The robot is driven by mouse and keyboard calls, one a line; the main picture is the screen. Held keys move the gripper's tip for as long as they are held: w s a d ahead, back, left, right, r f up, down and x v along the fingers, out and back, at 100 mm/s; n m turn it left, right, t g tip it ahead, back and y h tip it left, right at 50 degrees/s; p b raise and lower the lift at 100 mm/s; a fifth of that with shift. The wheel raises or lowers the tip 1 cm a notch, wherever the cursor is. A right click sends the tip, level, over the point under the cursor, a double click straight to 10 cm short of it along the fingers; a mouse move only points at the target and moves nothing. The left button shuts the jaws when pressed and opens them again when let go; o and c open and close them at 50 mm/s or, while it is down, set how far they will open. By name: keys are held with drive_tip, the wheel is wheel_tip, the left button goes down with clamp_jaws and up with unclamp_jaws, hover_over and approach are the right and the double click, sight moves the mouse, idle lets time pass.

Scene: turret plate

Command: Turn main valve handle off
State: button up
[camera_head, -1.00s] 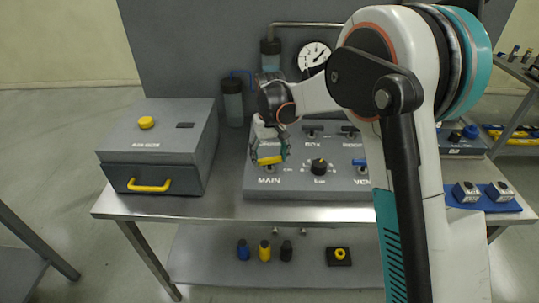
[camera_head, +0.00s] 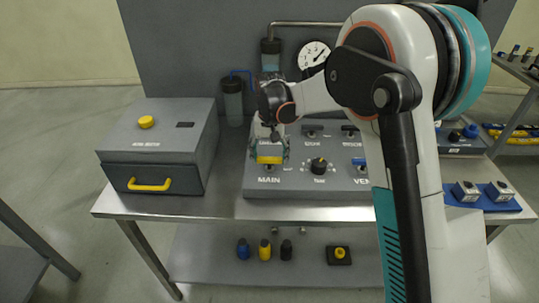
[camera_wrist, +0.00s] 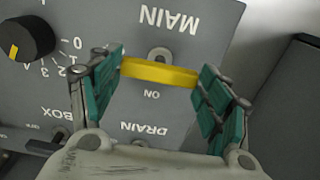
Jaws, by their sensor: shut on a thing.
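The main valve handle (camera_head: 269,159) is a yellow bar on the grey control panel (camera_head: 225,194), just above the MAIN label. In the wrist view the yellow handle (camera_wrist: 160,73) lies crosswise, with the MAIN label on one side and ON on the other. My gripper (camera_head: 270,151) is over it, pointing down at the panel. In the wrist view the teal fingers of my gripper (camera_wrist: 160,82) are shut on the two ends of the handle. The handle's pivot is partly hidden under the bar.
A black dial (camera_head: 319,166) is right of the handle, and a blue vent handle (camera_head: 358,162) is farther right. A grey box (camera_head: 150,150) with a yellow pull stands left. A pressure gauge (camera_head: 314,55) is on the back wall.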

sight(269, 158)
drive_tip(key=o, duration=1.1)
drive_tip(key=shift+c, duration=0.2)
wheel_tip(269, 158, up, 12)
